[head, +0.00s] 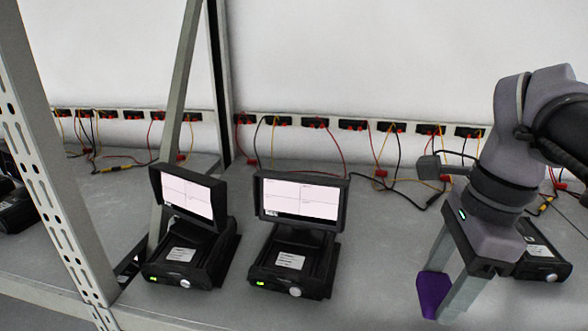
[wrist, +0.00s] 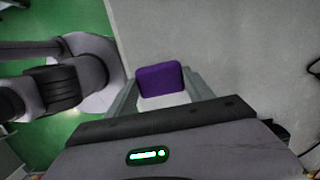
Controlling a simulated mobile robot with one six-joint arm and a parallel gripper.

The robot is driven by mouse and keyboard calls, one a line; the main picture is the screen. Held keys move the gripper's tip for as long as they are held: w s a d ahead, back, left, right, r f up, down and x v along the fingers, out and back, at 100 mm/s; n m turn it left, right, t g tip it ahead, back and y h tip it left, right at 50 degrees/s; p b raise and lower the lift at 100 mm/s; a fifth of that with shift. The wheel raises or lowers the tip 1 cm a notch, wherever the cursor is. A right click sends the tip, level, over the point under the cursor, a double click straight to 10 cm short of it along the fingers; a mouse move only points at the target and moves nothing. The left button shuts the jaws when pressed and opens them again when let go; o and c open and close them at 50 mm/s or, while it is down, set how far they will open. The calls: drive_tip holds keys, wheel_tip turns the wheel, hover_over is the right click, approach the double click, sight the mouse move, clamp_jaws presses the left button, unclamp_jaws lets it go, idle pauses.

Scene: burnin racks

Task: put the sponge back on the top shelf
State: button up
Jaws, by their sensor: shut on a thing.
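The sponge (head: 432,291) is a purple block at the lower right of the head view. My gripper (head: 446,297) is shut on it, with a finger on either side. The sponge also shows in the wrist view (wrist: 160,79), between the two grey fingertips. It is over or on the grey shelf surface (head: 365,275) near the front edge; I cannot tell whether it touches the surface. The top shelf cannot be made out in either view.
Two black devices with lit screens (head: 299,199) (head: 187,195) stand left of my gripper. Another black device (head: 540,254) sits just right of it. Cables (head: 400,185) run along the back below a row of sockets (head: 353,125). A perforated metal post (head: 62,215) stands at the left.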

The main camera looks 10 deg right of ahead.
hover_over(411, 286)
drive_tip(key=shift+d+f, duration=0.2)
drive_tip(key=shift+f, duration=0.1)
wheel_tip(411, 286, down, 4)
drive_tip(key=b, duration=0.3)
drive_tip(key=shift+d+b, duration=0.1)
drive_tip(key=shift+b, duration=0.3)
drive_tip(key=shift+w+r+p, duration=0.1)
drive_tip(key=shift+r+p, duration=0.15)
drive_tip(key=shift+p, duration=0.05)
drive_tip(key=shift+f, duration=0.2)
drive_tip(key=o, duration=1.3)
drive_tip(key=r+p, duration=0.1)
drive_tip(key=r, duration=0.3)
drive_tip(key=d+r+p, duration=0.1)
drive_tip(key=r, duration=0.3)
drive_tip(key=r+p, duration=0.2)
drive_tip(key=r, duration=0.2)
drive_tip(key=shift+s+d+r, duration=0.15)
drive_tip(key=shift+s+d, duration=0.15)
drive_tip(key=shift+s, duration=0.05)
